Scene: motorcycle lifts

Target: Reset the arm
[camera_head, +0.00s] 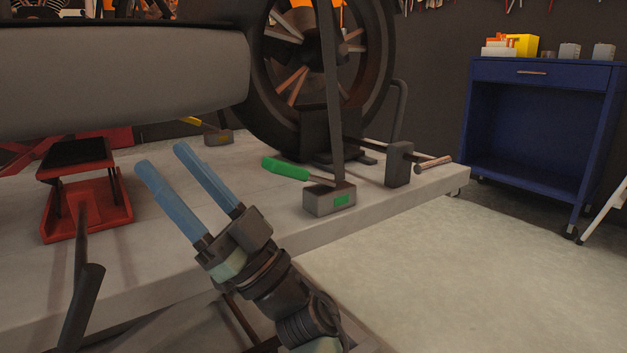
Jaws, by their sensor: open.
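My gripper (165,157) is open, with two long blue fingers apart and nothing between them. It points up and to the left, in front of the grey lift platform (262,212). My dark wrist and arm links run down to the bottom edge of the view. A green-handled lever (286,168) on a grey block (330,199) with a green mark is to the right of the fingers.
A red stand (87,205) is left of my gripper. A motorcycle wheel (325,70) and a grey cylindrical part (125,80) are above the platform. A blue cabinet (545,72) stands at the right. The floor (450,270) between platform and cabinet is clear.

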